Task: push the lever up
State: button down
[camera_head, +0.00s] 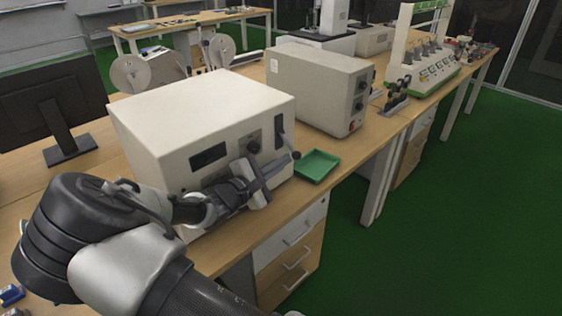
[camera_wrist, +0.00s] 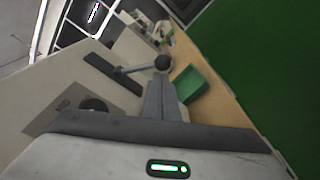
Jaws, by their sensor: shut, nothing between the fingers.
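The lever is a thin grey rod (camera_wrist: 134,68) with a black ball knob (camera_wrist: 162,62), sticking out of a dark slot plate (camera_wrist: 100,66) on the side of a large white box (camera_head: 195,112). In the head view the knob (camera_head: 296,155) shows low beside the box's front right side, below the upper part of the slot (camera_head: 279,131). My gripper (camera_head: 286,161) is shut and empty in front of the box's right end. In the wrist view its fingertips (camera_wrist: 161,84) point at the knob from just below it in the picture; whether they touch cannot be told.
A green tray (camera_head: 316,165) lies on the wooden bench right of the box, close to my fingertips. A second white instrument (camera_head: 318,86) stands behind it. A monitor (camera_head: 55,103) stands at the left. The green floor (camera_head: 450,210) to the right is clear.

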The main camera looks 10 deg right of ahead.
jog(key=shift+s+r+n+p, duration=0.1)
jog(key=shift+r+n+p, duration=0.1)
jog(key=shift+n+p, duration=0.1)
jog(key=shift+d+r, duration=0.1)
notch_tip(320, 180, up, 8)
jog(key=s+d+n+g+p, duration=0.1)
jog(key=n+g+p, duration=0.1)
jog(key=n+p, duration=0.8)
jog(key=p, duration=0.6)
jog(key=shift+s+f+n+h, duration=0.2)
jog(key=shift+f+n+h, duration=0.1)
jog(key=shift+n, duration=0.1)
jog(key=shift+r, duration=0.2)
jog(key=shift+a, duration=0.15)
